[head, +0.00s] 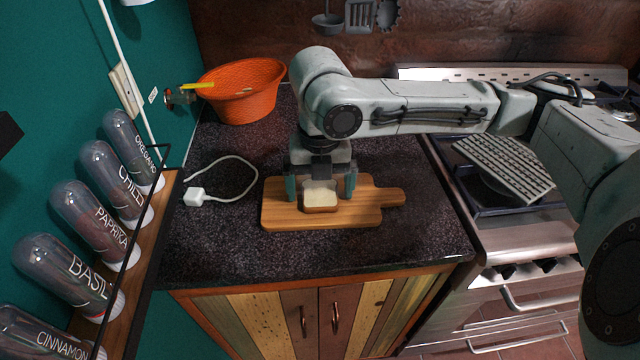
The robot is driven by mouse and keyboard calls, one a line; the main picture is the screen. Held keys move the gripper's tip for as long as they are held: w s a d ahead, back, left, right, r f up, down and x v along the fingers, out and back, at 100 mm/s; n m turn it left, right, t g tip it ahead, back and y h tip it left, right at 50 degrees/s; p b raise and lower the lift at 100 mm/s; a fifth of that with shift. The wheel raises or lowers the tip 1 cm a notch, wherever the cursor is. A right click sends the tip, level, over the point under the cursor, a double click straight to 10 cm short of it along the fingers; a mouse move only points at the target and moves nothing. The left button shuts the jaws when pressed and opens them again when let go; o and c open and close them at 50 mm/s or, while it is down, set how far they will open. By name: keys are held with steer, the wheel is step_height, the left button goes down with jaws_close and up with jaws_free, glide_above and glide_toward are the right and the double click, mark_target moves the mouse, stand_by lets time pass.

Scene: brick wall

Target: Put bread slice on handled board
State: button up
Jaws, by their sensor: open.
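The bread slice (320,201) is pale with a brown crust and lies on the wooden handled board (361,213), near the board's middle. The board lies flat on the dark speckled counter with its handle pointing right. My gripper (320,190) points down over the board. Its two fingers are spread apart, one on each side of the bread slice, and it is open. Whether the fingers touch the bread or the board cannot be told.
An orange basket (243,98) stands at the back left. A white cable with a plug (196,196) lies left of the board. Spice jars (88,222) line a shelf at the left. A keyboard (502,166) rests on the stove at the right. The counter's front strip is clear.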

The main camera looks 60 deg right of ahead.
mark_target(320, 192)
steer(key=shift+r, duration=0.1)
step_height(320, 192, up, 12)
steer(key=p, duration=0.1)
steer(key=shift+p, duration=0.3)
steer(key=shift+r, duration=0.1)
stand_by(0.5)
